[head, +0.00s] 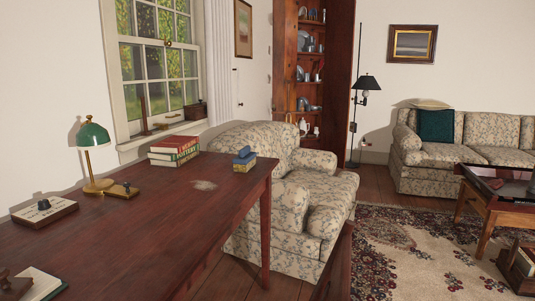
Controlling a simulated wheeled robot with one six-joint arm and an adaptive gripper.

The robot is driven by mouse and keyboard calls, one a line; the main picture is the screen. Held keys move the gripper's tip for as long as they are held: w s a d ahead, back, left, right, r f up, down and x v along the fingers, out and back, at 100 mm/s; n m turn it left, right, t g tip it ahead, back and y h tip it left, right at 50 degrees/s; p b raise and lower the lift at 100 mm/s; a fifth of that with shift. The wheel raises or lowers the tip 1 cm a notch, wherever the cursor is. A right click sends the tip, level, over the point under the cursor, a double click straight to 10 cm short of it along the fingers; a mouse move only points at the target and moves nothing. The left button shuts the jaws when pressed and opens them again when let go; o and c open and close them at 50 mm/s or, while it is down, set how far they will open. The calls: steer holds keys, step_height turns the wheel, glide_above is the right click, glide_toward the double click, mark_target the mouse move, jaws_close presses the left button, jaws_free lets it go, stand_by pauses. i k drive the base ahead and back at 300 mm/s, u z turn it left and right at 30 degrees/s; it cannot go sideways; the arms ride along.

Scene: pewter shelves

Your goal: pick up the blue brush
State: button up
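A small blue-topped block, which looks like the blue brush (244,155), sits on the dark red-brown wooden desk (150,240) near its far right corner. Its upper part is blue and its lower part is yellowish. I cannot tell whether these are one object or two stacked ones. My gripper is not in view.
Stacked books (174,152) stand left of the blue-topped block. A floral armchair (325,210) is just beyond the desk's right edge.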

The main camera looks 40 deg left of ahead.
mark_target(246, 159)
steer(key=i, duration=2.15)
steer(key=u, duration=2)
steer(key=i, duration=1.65)
